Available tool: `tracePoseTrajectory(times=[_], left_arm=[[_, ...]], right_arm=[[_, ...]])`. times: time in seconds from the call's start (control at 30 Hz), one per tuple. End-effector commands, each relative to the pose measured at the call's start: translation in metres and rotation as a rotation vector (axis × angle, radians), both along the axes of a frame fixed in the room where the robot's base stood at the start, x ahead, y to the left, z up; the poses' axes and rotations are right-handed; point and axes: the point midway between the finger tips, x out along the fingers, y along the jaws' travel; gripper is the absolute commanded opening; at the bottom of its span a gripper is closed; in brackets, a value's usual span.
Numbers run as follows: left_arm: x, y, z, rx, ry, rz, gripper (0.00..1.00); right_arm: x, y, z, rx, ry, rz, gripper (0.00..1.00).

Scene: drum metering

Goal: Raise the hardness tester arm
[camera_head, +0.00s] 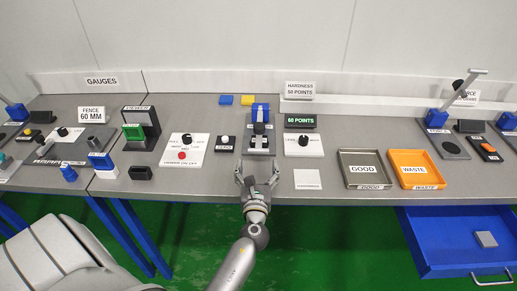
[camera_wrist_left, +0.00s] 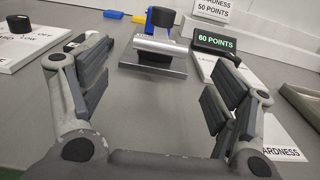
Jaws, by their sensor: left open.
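The hardness tester (camera_head: 258,143) stands on the grey table, with a blue column at the back and a grey base. In the left wrist view its silver arm (camera_wrist_left: 160,45) lies low and level, with a black knob above it and a black round part below, on the base plate. My left gripper (camera_head: 257,177) is open and empty, in front of the tester near the table's front edge. In the left wrist view the open fingers (camera_wrist_left: 158,88) frame the tester from the near side, not touching it. My right gripper is out of view.
A display (camera_head: 300,121) reads 60 POINTS, and a sign (camera_head: 300,90) reads HARDNESS 50 POINTS. A white knob panel (camera_head: 304,144) is right of the tester, a ZERO button box (camera_head: 225,143) left. GOOD (camera_head: 364,154) and WASTE (camera_head: 432,154) trays stand further right. An open blue drawer (camera_head: 440,240) hangs below.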

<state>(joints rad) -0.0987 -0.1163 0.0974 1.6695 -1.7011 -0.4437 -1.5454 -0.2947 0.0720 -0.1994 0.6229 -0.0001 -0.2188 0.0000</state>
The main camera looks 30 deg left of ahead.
Motion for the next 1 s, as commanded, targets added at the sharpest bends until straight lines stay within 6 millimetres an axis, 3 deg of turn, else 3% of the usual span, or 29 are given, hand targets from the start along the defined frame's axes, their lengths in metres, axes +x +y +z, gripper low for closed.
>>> tracePoseTrajectory(times=[0.2, 0.4, 0.87, 1.0], left_arm=[[0.037, 0.022, 0.002, 0.001, -0.002, -0.001, 0.82], [0.059, 0.036, 0.001, 0.001, -0.001, -0.001, 0.82], [0.069, 0.042, 0.000, -0.002, 0.000, -0.001, 0.82], [0.068, 0.042, 0.000, -0.002, 0.000, -0.001, 0.65]], right_arm=[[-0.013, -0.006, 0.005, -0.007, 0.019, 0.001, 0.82], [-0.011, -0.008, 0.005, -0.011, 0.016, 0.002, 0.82], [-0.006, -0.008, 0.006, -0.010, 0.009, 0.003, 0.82], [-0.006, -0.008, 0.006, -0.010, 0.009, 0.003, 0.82]])
